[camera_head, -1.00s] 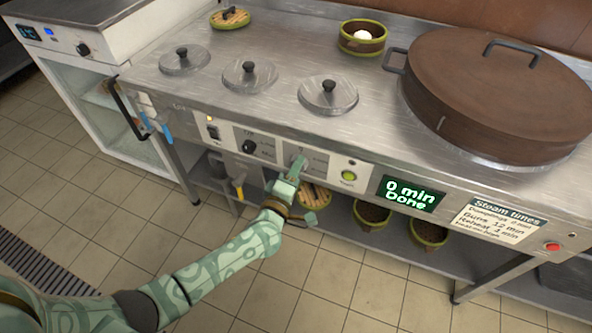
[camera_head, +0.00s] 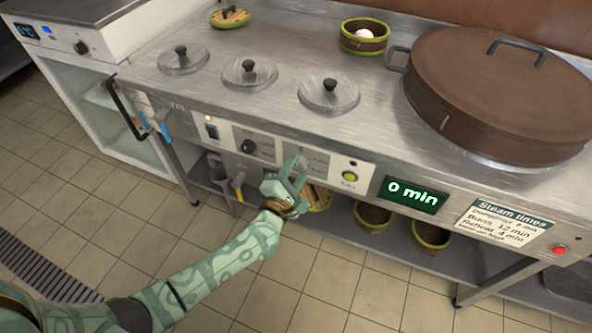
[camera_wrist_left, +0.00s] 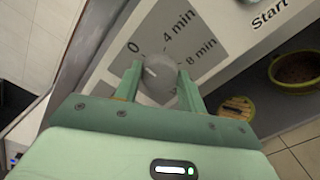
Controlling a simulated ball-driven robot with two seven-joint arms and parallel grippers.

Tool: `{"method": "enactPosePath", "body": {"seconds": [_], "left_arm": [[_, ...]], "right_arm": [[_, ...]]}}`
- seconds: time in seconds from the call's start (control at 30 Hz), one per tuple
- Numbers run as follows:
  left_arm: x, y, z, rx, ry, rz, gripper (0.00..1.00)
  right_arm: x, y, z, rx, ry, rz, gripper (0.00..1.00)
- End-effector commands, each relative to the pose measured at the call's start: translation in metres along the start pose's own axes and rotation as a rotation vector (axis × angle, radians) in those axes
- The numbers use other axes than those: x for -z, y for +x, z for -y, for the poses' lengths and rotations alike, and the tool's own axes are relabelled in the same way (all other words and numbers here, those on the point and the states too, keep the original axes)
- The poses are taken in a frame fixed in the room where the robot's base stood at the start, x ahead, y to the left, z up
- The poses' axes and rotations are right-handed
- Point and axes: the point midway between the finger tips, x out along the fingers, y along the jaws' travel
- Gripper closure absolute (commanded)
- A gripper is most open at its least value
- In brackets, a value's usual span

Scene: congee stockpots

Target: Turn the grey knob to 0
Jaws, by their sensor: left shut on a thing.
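My right gripper is not in view.
Beside the knob are a black knob (camera_head: 248,146), a green Start button (camera_head: 349,176) and a display (camera_head: 412,194) reading 0 min. A red button (camera_head: 559,251) is far right. Baskets (camera_head: 431,234) stand on the shelf below. A big lidded pot (camera_head: 490,100) stands on the counter.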

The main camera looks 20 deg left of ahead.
Motion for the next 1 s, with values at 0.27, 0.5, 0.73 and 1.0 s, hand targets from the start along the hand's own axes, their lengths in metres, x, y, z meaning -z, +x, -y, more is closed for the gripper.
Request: {"method": "enactPosePath", "body": {"seconds": [0.27, 0.5, 0.73, 1.0], "left_arm": [[0.0012, -0.0013, 0.0024, 0.005, -0.023, -0.002, 0.83], [0.0013, -0.0013, 0.0024, 0.005, -0.023, -0.002, 0.83], [0.0009, -0.0008, 0.0015, 0.003, -0.022, -0.002, 0.38], [-0.0001, -0.0081, -0.0005, 0.001, -0.021, -0.001, 0.38]], "right_arm": [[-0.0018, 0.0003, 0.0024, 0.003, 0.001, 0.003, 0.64], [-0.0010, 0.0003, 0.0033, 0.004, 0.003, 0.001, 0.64], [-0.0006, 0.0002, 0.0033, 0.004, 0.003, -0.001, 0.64], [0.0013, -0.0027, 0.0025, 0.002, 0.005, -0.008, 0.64]]}}
